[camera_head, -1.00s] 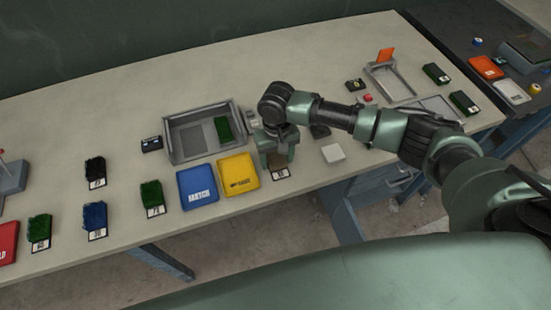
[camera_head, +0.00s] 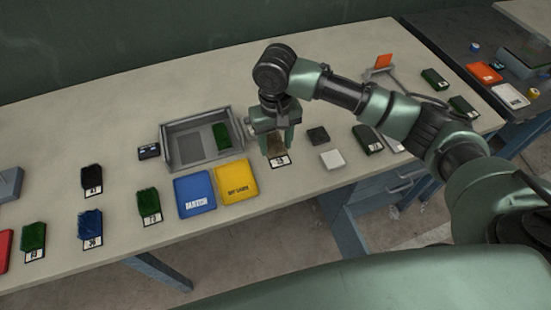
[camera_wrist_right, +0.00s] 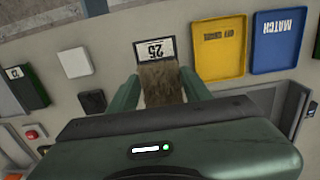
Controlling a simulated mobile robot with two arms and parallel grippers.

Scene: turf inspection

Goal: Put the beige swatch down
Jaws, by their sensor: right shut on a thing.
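The beige swatch (camera_head: 277,147) is a tan turf patch on a dark backing with a white number label. In the right wrist view the beige swatch (camera_wrist_right: 160,85) shows its label reading 25. My right gripper (camera_head: 278,143) is shut on it, with one finger on each side of the turf. The swatch is over the table, right of the yellow tray; I cannot tell whether it touches the tabletop. My right gripper (camera_wrist_right: 157,88) also shows in the wrist view. My left gripper is not in view.
The yellow tray (camera_head: 237,194) and blue tray (camera_head: 196,205) lie just left of the swatch. A grey bin (camera_head: 172,163) holding a green swatch is behind them. A white block (camera_head: 332,159) and a dark block (camera_head: 318,135) lie to the right. Several swatches lie at left.

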